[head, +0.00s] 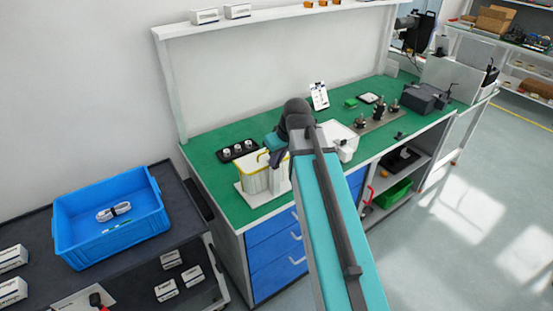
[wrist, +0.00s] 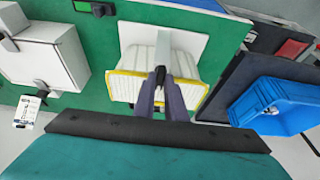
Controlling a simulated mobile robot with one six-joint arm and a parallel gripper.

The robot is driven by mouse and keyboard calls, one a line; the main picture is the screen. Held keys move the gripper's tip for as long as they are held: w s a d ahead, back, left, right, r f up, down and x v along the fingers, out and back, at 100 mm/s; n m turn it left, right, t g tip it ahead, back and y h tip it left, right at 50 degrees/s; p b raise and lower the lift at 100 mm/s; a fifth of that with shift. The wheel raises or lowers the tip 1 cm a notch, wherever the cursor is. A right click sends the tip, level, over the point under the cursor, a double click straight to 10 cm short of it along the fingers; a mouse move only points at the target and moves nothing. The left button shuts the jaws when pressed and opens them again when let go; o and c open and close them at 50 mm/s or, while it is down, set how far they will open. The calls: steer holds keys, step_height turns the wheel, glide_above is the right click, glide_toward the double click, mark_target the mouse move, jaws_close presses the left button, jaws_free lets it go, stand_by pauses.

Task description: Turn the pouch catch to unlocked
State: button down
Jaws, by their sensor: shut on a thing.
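The pouch (head: 254,181) is a ribbed white body with a yellow rim, upright on a white base plate on the green bench. In the wrist view the pouch (wrist: 138,52) lies directly under my gripper (wrist: 160,84). The two dark fingers are closed together on a small grey part at the pouch's yellow rim, the pouch catch (wrist: 160,70). The fingers hide most of the catch, so its turn position cannot be read. In the head view my gripper (head: 272,156) is at the pouch's top, partly hidden by my arm.
A black tray with white round pieces (head: 237,150) stands behind the pouch. A white box (head: 342,140) stands to the right, past my arm. A blue crate (head: 108,222) sits on the dark cart at left. Metal fixtures (head: 379,110) stand further along the bench.

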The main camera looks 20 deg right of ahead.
steer(key=shift+n, duration=0.5)
steer(key=n, duration=0.1)
steer(key=n+y+b, duration=0.1)
steer(key=n, duration=0.2)
steer(key=shift+w+d+g+y, duration=0.25)
steer(key=shift+g+y, duration=0.05)
steer(key=shift+y, duration=0.1)
steer(key=n+b, duration=0.1)
steer(key=n, duration=0.1)
steer(key=n+g+y, duration=0.1)
steer(key=n, duration=0.1)
steer(key=n+g+b, duration=0.1)
steer(key=n, duration=0.1)
steer(key=shift+w+d+b, duration=0.15)
steer(key=shift+w+b, duration=0.15)
steer(key=shift+b, duration=0.05)
steer(key=n+g, duration=0.1)
steer(key=n, duration=0.1)
steer(key=n+b, duration=0.1)
steer(key=n, duration=0.1)
steer(key=shift+w+g+y+b, duration=0.2)
steer(key=shift+g+y+b, duration=0.1)
steer(key=shift+g, duration=0.1)
steer(key=shift+n+g+b, duration=0.4)
steer(key=shift+n+g, duration=0.1)
steer(key=shift+n, duration=1.1)
steer(key=c, duration=1.8)
jaws_free()
